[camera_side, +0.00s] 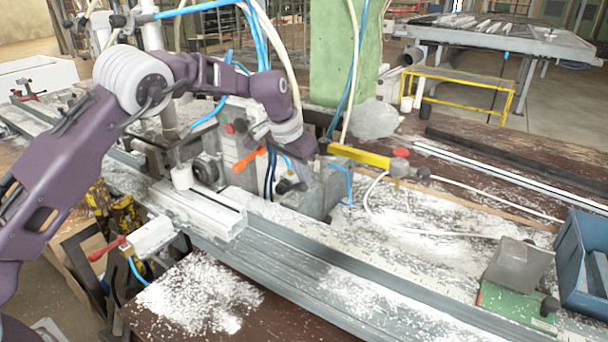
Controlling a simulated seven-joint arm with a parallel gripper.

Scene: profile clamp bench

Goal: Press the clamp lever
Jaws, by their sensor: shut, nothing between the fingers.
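An orange lever handle (246,162) slants up to the right in front of the grey machine head, in the middle of the view. My gripper (290,146) hangs at the end of my purple arm, just right of the lever in the picture. It is shut with nothing between the fingers. The fingertips are small and hard to make out against the machine parts and hoses. I cannot tell whether they touch the lever. A second clamp (153,238) with a red-handled lever (107,248) sits at the front left, apart from my gripper.
A white profile (200,211) lies on the long grey rail (300,262), with white chips around it. A yellow bar (360,156) with a red end reaches right from the machine. Blue hoses hang near my wrist. A blue bin (582,262) and grey block (518,265) stand right.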

